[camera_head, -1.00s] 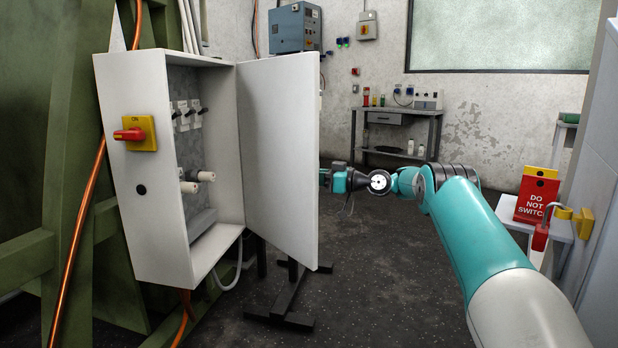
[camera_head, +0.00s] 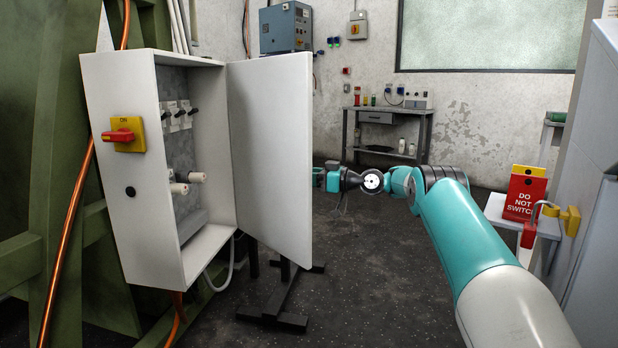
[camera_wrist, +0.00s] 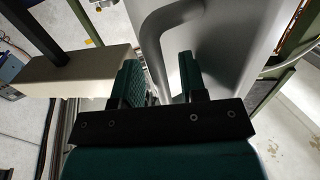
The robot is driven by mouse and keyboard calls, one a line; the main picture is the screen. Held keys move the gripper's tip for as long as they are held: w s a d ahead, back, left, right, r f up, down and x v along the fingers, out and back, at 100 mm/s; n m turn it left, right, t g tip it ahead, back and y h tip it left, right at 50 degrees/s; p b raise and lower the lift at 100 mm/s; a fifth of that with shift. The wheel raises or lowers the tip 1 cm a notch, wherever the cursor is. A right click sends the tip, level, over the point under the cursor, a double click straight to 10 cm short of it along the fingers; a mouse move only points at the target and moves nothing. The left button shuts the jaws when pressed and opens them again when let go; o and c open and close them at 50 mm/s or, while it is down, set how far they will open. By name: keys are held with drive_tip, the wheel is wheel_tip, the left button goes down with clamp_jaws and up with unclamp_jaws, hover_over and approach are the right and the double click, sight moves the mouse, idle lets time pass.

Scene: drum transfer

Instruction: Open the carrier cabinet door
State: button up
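The carrier cabinet (camera_head: 112,190) is a white box at the left, with a red and yellow rotary switch (camera_head: 123,135) on its side. Its white door (camera_head: 270,150) stands swung well out at the right edge of the box. Black-handled and white cylindrical carriers (camera_head: 180,115) show inside. My arm reaches from the lower right to the far side of the door, which hides my fingertips in the head view. In the wrist view my gripper (camera_wrist: 161,75) has its two dark green fingers apart, with a smooth grey surface beyond them. I cannot tell whether they touch it.
The cabinet's dark stand feet (camera_head: 275,310) spread on the floor below the door. A red "DO NOT SWITCH" sign (camera_head: 523,195) and a padlock (camera_head: 532,225) are at the right. A grey bench (camera_head: 388,112) stands at the back wall. The floor between is clear.

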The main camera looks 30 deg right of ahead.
drive_tip(key=p+v, duration=0.1)
drive_tip(key=v, duration=0.6)
